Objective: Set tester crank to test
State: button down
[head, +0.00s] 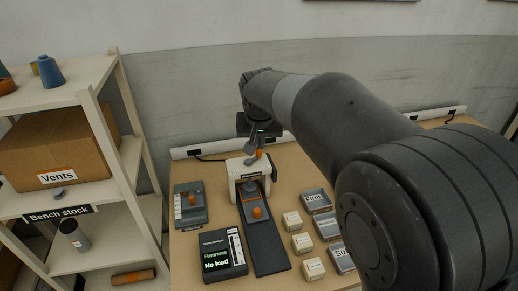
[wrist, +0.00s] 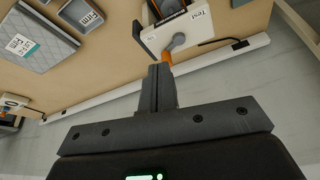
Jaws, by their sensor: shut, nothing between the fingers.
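The tester (head: 234,168) is a cream frame standing over a dark base on the bench. Its crank is a grey arm (wrist: 177,41) with an orange handle (wrist: 167,57); the handle also shows on top of the tester in the head view (head: 261,154). In the wrist view a "Test" label (wrist: 196,17) is on the frame, to the right of the crank. My gripper (wrist: 160,68) is shut and empty, its tips right at the orange handle. I cannot tell whether they touch it. In the head view my gripper (head: 252,146) is just above the tester's top.
A display (head: 222,253) reading "No load" stands in front of the tester. A grey tray with an orange knob (head: 190,203) is at left; cream blocks (head: 303,243) and labelled bins (head: 316,201) are at right. A shelf (head: 100,120) stands left of the bench; a white power strip (head: 190,151) runs behind.

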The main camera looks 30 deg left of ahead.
send_near(253, 160)
notch_tip(253, 160, down, 4)
jog(key=d, duration=0.3)
jog(key=shift+w+a+f, duration=0.15)
jog(key=shift+w+a, duration=0.85)
jog(key=shift+w, duration=0.05)
jog(key=shift+w+a, duration=0.3)
jog(key=shift+w, duration=0.15)
